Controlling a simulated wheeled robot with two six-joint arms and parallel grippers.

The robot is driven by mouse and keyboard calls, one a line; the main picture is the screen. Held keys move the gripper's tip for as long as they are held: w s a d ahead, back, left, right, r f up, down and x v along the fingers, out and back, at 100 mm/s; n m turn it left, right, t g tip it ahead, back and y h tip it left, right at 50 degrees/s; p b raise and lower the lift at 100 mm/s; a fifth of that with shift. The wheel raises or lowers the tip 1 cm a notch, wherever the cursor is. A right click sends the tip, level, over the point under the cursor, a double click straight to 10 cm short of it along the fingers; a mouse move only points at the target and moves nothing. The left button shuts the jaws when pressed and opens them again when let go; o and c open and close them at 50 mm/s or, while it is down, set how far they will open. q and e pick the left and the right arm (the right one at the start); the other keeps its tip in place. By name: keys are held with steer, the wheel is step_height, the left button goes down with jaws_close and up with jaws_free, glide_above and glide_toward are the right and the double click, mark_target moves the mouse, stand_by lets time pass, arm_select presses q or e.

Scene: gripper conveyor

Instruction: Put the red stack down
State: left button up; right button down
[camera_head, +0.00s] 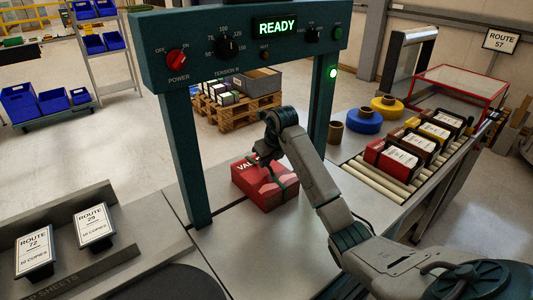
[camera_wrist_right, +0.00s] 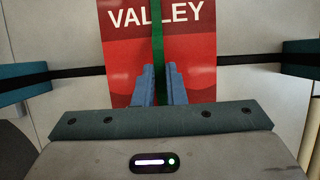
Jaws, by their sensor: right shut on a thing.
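The red stack (camera_head: 247,184), with a "VALLEY" cover and a green strap, is under the teal strapping arch on the grey worktable. My right gripper (camera_head: 271,172) is over its top. In the right wrist view, the narrow fingers of my right gripper (camera_wrist_right: 162,85) are close together on either side of the green strap (camera_wrist_right: 157,30), against the red cover (camera_wrist_right: 122,60). They are shut on the stack. I cannot tell whether the stack's underside touches the table. My left gripper is out of view.
The strapping arch (camera_head: 190,150) stands around the stack, with a READY display (camera_head: 276,26). To the right, a roller conveyor (camera_head: 380,186) holds several strapped stacks, near yellow and blue rolls. ROUTE 72 (camera_head: 35,252) and ROUTE 29 (camera_head: 93,225) sheets stand at left. Bare table (camera_head: 225,240) lies in front.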

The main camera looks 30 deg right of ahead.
steer(key=c, duration=1.9)
jaws_free()
steer(key=o, duration=0.4)
steer(key=shift+s+r, duration=0.1)
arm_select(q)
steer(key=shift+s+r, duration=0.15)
arm_select(e)
steer(key=v, duration=1.2)
